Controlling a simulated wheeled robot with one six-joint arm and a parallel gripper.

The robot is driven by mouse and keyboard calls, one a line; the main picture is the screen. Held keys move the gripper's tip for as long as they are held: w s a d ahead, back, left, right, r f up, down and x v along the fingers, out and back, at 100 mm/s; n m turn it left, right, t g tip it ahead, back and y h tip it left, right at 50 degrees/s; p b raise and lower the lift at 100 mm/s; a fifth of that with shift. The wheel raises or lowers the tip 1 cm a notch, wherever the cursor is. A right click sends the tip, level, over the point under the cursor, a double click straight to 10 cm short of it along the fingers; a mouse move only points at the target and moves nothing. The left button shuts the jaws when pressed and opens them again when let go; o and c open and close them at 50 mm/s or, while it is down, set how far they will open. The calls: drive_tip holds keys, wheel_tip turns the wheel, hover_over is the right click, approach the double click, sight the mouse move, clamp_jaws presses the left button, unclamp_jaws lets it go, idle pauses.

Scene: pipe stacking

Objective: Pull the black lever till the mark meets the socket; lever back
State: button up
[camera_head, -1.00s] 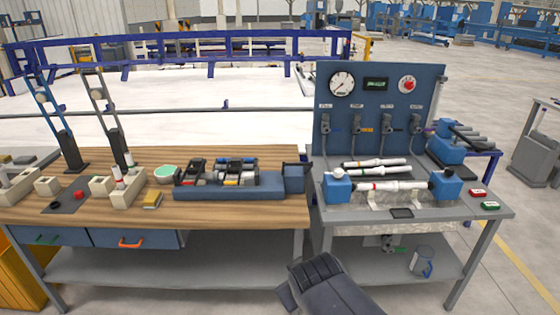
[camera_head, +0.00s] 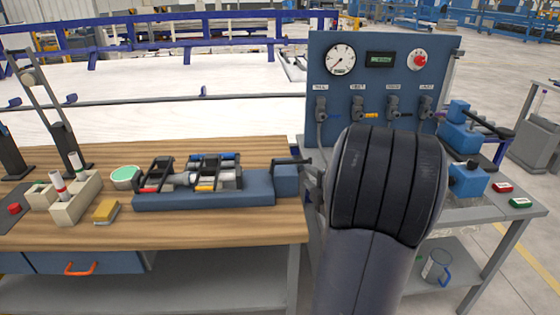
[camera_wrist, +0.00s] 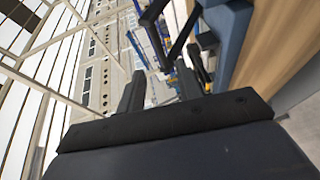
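The black lever (camera_head: 293,161) sticks out to the right from the top of the blue end block (camera_head: 286,180) of the long blue fixture (camera_head: 225,196) on the wooden bench. In the wrist view a black bar, apparently this lever (camera_wrist: 183,32), runs beside a blue block (camera_wrist: 228,35), just beyond the fingers. My gripper (camera_wrist: 160,82) has its two dark fingers apart with nothing seen between them. It is close to the lever; contact cannot be told. My arm hides most of it in the head view. No mark or socket can be made out on the fixture.
On the wooden bench stand a beige block with white pieces (camera_head: 68,196), a green-topped bowl (camera_head: 125,177) and a yellow sponge-like block (camera_head: 106,211). The grey bench at right carries a blue gauge panel (camera_head: 380,75) and a blue clamp (camera_head: 468,178); my arm covers its middle.

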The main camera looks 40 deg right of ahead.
sight(293, 163)
drive_tip(key=w, duration=0.3)
drive_tip(key=w+d+p, duration=0.1)
drive_tip(key=w, duration=0.3)
drive_tip(key=w+f, duration=0.1)
drive_tip(key=w, duration=0.2)
drive_tip(key=shift+w+d+p, duration=0.3)
drive_tip(key=shift+p, duration=0.1)
clamp_jaws()
